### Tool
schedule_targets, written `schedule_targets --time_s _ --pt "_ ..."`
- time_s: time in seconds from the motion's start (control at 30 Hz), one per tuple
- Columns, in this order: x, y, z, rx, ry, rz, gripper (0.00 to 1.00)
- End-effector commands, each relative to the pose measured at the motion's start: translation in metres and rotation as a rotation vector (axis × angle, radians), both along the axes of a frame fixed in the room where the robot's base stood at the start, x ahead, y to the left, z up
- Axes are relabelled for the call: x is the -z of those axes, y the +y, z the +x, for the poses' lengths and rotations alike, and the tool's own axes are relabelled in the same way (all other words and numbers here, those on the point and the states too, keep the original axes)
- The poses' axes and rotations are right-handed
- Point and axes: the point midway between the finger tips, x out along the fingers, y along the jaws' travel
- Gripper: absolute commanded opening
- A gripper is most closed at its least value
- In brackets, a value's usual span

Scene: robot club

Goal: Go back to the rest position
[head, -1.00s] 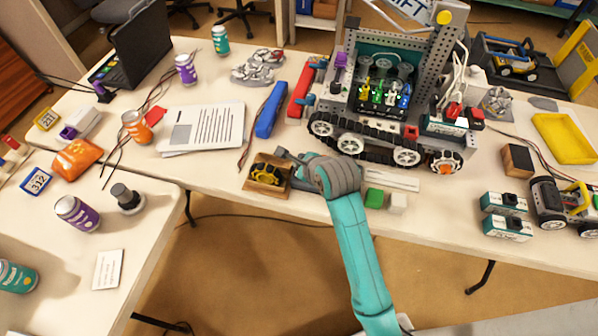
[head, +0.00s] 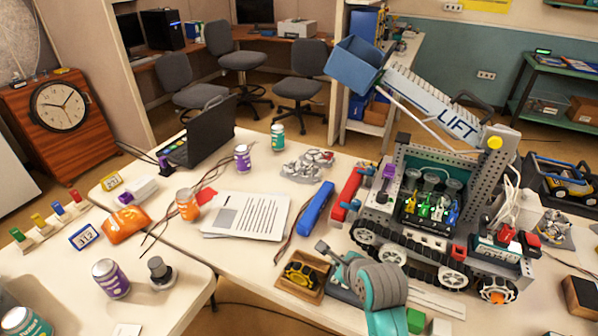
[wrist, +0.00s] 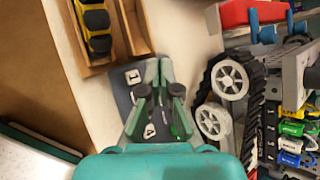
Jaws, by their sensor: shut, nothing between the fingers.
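My gripper (wrist: 158,80) is shut and empty in the wrist view, with its fingers close together over a dark plate marked with numbers (wrist: 124,96). I cannot tell how high above the plate it is. In the head view my teal and grey arm reaches in from the bottom, with the wrist over the front table edge. The open wooden box (head: 318,292) with a yellow and black part (head: 303,274) sits just left of my wrist. The box (wrist: 133,28) and the yellow and black part (wrist: 96,22) also show at the top left of the wrist view.
A tracked robot (head: 415,250) with a raised blue-bucket lift stands close right of my wrist. A blue bar (head: 316,208), paper sheets (head: 245,217) and a laptop (head: 205,135) lie further left and back. A green block (head: 415,320) is right of my arm.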

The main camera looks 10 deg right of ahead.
Motion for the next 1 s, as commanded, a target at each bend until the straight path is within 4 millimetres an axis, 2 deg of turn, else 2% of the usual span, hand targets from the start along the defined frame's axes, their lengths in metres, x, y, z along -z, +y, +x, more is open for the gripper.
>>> schedule_targets --time_s 0.13,0.27,0.4,0.6,0.8,1.0 --pt "0.005 0.000 -0.005 -0.015 -0.006 -0.017 0.00" --pt "0.024 0.001 -0.023 -0.079 -0.031 -0.092 0.00" --pt "0.050 0.001 -0.056 -0.194 -0.081 -0.233 0.00" --pt "0.078 0.001 -0.109 -0.358 -0.153 -0.461 0.00" --pt "0.092 0.000 -0.165 -0.512 -0.219 -0.702 0.00" --pt "0.093 0.000 -0.224 -0.657 -0.270 -0.954 0.00"
